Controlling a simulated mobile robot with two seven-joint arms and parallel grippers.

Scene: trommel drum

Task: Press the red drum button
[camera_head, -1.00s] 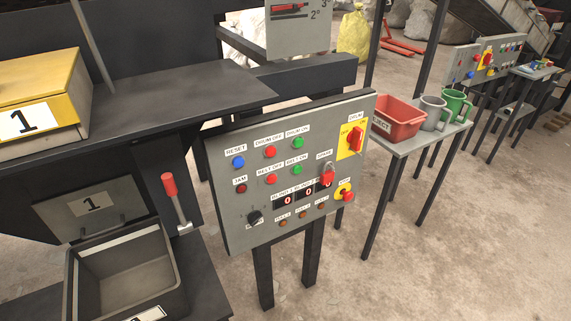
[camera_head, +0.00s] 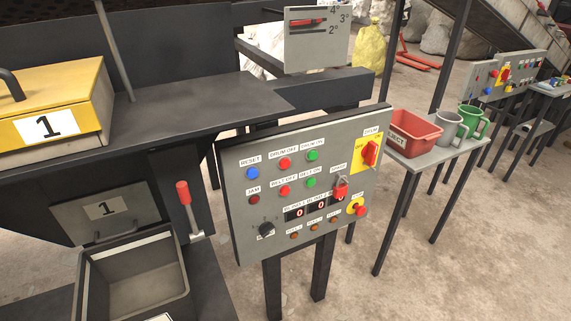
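The grey control panel (camera_head: 240,218) stands tilted in the middle of the head view. The red drum button (camera_head: 284,163) sits in its top row under a label reading DRUM OFF. To its right is a green button (camera_head: 313,155) labelled DRUM ON, and to its left a blue button (camera_head: 252,173) labelled RESET. Another red button (camera_head: 285,190) sits just below, under a belt label. Nothing covers the panel's front. Neither of my grippers is in view.
A red lever (camera_head: 184,193) and an open grey bin (camera_head: 88,285) are left of the panel. A yellow box (camera_head: 85,88) marked 1 stands upper left. A small table (camera_head: 412,165) holds a red bin (camera_head: 414,133) and two mugs on the right. Floor at lower right is clear.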

